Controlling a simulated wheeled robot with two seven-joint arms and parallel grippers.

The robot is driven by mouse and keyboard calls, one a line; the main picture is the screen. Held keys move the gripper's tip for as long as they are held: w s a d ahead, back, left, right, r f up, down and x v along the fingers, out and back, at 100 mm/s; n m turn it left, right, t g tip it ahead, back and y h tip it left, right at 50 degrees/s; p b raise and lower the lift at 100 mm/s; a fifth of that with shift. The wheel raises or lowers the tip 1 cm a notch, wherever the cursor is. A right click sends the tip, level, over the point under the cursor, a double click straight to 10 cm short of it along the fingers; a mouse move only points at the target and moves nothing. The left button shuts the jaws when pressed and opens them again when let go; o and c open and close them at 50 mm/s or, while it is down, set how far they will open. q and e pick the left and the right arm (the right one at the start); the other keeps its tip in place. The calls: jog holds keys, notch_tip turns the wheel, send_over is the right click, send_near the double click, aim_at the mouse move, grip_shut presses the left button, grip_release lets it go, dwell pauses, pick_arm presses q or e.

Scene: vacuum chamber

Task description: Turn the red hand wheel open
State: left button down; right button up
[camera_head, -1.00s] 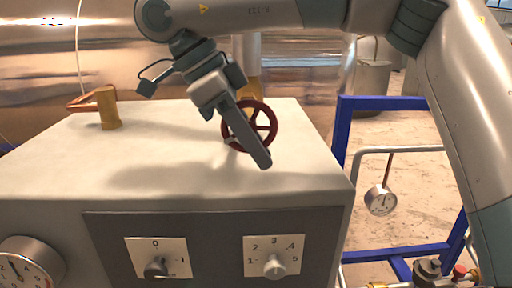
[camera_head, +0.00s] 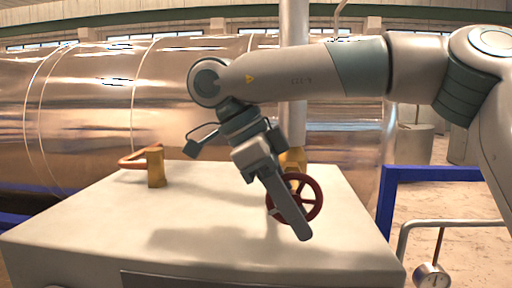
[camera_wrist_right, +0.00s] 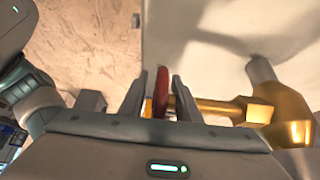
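The red hand wheel (camera_head: 314,183) stands upright on a brass-coloured valve body (camera_head: 292,160) at the back right of the grey cabinet top. My right gripper (camera_head: 288,221) reaches down at the wheel from above and hides part of its left side. In the right wrist view the wheel (camera_wrist_right: 160,90) appears edge-on between the two fingers of the right gripper (camera_wrist_right: 160,95). The fingers are apart, with a narrow gap visible on each side of the rim. The brass stem (camera_wrist_right: 222,107) runs to the right from the wheel. My left gripper is not in view.
The cabinet top (camera_head: 110,220) is mostly bare. A brass valve with a copper-coloured lever (camera_head: 156,168) stands at its back left. A large shiny metal chamber (camera_head: 90,110) lies behind. A blue frame (camera_head: 430,174) and a pressure gauge (camera_head: 430,275) are at the right.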

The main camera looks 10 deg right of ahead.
jog(key=v, duration=1.5)
jog(key=shift+a+r, duration=0.2)
jog(key=shift+r, duration=0.15)
